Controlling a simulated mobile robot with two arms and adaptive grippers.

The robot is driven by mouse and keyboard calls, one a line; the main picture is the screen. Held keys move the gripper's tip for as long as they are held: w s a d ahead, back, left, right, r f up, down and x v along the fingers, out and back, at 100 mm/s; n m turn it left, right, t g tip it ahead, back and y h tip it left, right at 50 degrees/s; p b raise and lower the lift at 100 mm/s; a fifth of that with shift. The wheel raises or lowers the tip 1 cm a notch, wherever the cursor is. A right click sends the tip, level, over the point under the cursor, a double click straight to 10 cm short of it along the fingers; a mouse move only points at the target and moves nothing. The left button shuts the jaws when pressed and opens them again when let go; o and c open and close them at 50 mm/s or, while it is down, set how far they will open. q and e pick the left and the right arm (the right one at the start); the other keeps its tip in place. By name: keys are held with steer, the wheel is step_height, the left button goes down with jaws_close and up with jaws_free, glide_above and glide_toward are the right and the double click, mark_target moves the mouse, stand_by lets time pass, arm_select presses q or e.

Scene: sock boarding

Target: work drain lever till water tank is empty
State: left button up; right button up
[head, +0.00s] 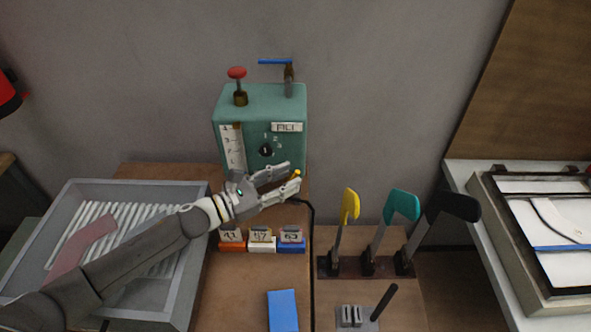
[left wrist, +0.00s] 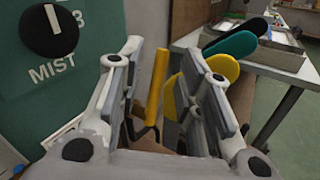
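The teal water tank (head: 262,100) stands against the wall, with a sight gauge (head: 232,148) on its front; I cannot make out a water level. A yellow handle (left wrist: 159,80) on a dark bent rod, apparently the drain lever, stands upright beside the tank in the left wrist view. Its yellow tip (head: 297,174) shows at my left gripper (head: 294,178) in the head view. The left gripper's fingers (left wrist: 165,95) are apart on either side of the handle, with gaps visible. My right gripper is not in view.
A black MIST knob (left wrist: 51,32) is close at left. On top of the tank are a red knob (head: 237,72) and a blue lever (head: 275,61). Yellow (head: 350,206), teal (head: 402,205) and black (head: 455,206) paddles stand at right. A grey tray (head: 78,186) lies under my left arm.

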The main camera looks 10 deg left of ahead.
mark_target(293, 177)
arm_select(q)
steer(key=shift+p+x, duration=0.35)
steer(key=shift+x, duration=1.3)
jaws_close()
